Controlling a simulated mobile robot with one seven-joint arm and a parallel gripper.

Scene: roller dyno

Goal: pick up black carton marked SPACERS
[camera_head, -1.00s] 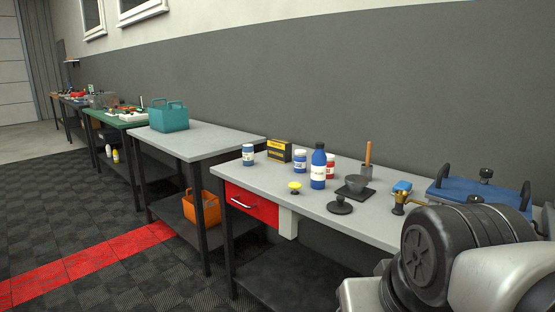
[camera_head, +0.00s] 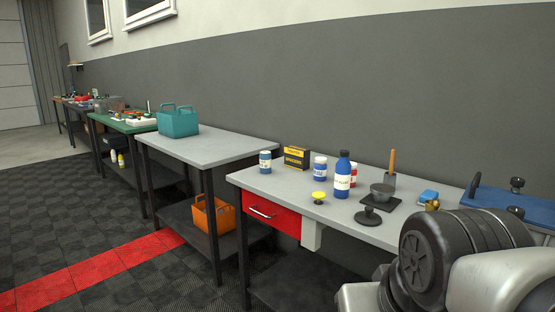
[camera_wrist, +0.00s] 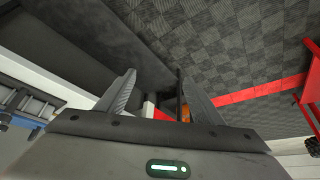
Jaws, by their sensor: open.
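In the head view my arm fills the lower right corner and the gripper is out of sight.
A teal basket (camera_head: 178,122) is on the neighbouring bench. The checkered floor (camera_head: 80,225) in front is clear.

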